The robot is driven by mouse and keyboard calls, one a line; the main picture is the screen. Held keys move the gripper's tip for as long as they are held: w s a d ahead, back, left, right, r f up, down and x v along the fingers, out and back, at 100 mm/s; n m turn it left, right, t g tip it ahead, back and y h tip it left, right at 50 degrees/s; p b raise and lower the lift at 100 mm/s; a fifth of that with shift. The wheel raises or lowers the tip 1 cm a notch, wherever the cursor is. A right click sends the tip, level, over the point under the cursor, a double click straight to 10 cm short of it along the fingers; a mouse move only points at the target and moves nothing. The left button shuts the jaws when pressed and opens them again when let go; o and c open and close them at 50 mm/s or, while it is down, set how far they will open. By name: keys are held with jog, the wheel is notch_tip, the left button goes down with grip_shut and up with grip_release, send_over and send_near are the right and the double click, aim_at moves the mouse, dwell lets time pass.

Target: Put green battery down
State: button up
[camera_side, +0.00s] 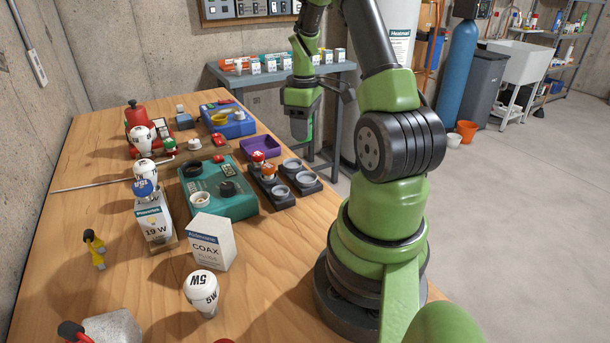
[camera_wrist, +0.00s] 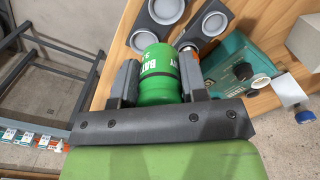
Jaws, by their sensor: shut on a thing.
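The green battery (camera_wrist: 157,75), with white lettering, sits between the two dark fingers of my gripper (camera_wrist: 158,66) in the wrist view. My gripper is shut on it. In the side view my gripper (camera_side: 301,122) hangs at the right edge of the wooden table, beyond the purple tray (camera_side: 261,147). The battery is mostly hidden by the jaws there. Black holders with round grey cups (camera_side: 280,190) stand near the table's right edge. They also show just past the fingertips in the wrist view (camera_wrist: 208,23). I cannot tell the battery's height above the table.
A teal box (camera_side: 228,205) stands left of the holders, with red and orange-capped pieces nearby. Bulbs, a COAX box (camera_side: 210,242) and a blue box (camera_side: 229,126) crowd the wooden table (camera_side: 110,255). A grey side table (camera_side: 335,72) stands behind my gripper.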

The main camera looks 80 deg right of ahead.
jog(key=shift+s+a+f, duration=0.35)
jog(key=shift+s+a, duration=0.2)
jog(key=shift+a, duration=0.05)
send_over(307, 180)
notch_tip(307, 180, down, 4)
jog(key=shift+a+f, duration=0.1)
jog(key=shift+f, duration=2.55)
jog(key=shift+f, duration=0.1)
jog(key=o, duration=1)
